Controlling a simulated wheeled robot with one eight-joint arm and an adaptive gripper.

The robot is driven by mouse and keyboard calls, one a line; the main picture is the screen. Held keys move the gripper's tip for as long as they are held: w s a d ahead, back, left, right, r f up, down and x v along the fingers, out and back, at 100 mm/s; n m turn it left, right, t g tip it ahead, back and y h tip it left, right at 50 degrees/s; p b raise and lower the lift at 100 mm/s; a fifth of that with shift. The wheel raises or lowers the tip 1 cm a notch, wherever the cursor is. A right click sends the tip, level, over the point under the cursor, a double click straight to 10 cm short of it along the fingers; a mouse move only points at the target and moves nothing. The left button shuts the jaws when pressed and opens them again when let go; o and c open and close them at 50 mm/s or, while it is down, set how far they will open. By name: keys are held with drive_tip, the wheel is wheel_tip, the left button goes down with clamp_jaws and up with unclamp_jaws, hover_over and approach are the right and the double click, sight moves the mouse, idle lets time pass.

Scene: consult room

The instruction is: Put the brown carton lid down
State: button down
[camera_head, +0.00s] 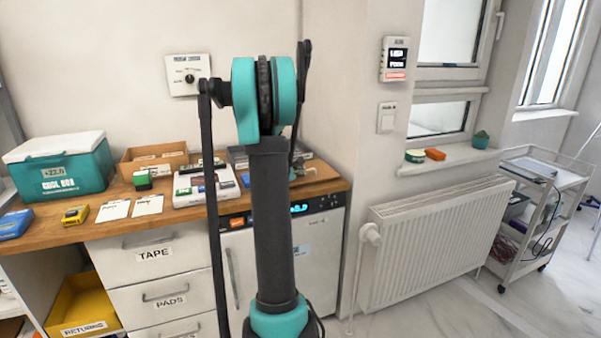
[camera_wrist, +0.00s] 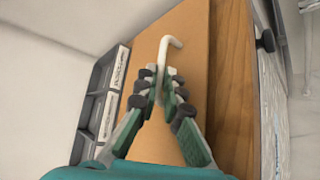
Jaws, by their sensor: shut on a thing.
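The brown carton lid (camera_wrist: 190,50) fills the middle of the wrist view as a flat brown panel. A white hooked handle (camera_wrist: 171,42) stands out in front of it. My gripper (camera_wrist: 160,78) is shut on this handle, with its fingertips close together around the lower part. The lid looks close over or on the wooden counter (camera_wrist: 232,85); I cannot tell whether it touches. In the head view a flat brown panel (camera_head: 318,172) shows at the counter's right end, partly behind my arm. My fingers are mostly hidden there.
A grey compartment tray (camera_wrist: 100,105) with labels lies along the lid's left side. In the head view the counter also bears a teal cool box (camera_head: 75,170), an open brown carton (camera_head: 128,166) and a white tray (camera_head: 190,199). A radiator (camera_head: 425,245) stands right of the counter.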

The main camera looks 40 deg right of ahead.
drive_tip(key=c, duration=1.7)
unclamp_jaws()
drive_tip(key=shift+a+r, duration=0.1)
drive_tip(key=shift+a, duration=0.05)
drive_tip(key=v, duration=1.2)
drive_tip(key=s+a+f+m+y, duration=0.3)
drive_tip(key=s+a+f, duration=0.3)
drive_tip(key=a, duration=0.5)
drive_tip(key=s+a+f+m+g+y, duration=0.1)
drive_tip(key=s+a+f+m+y, duration=0.2)
drive_tip(key=s+a, duration=0.7)
drive_tip(key=s+a+f+m+y, duration=0.4)
drive_tip(key=s+a+f+y, duration=0.2)
drive_tip(key=a+f, duration=0.3)
drive_tip(key=shift+s+a, duration=0.45)
drive_tip(key=shift+a, duration=0.3)
drive_tip(key=shift+s+a, duration=0.45)
drive_tip(key=shift+a, duration=0.35)
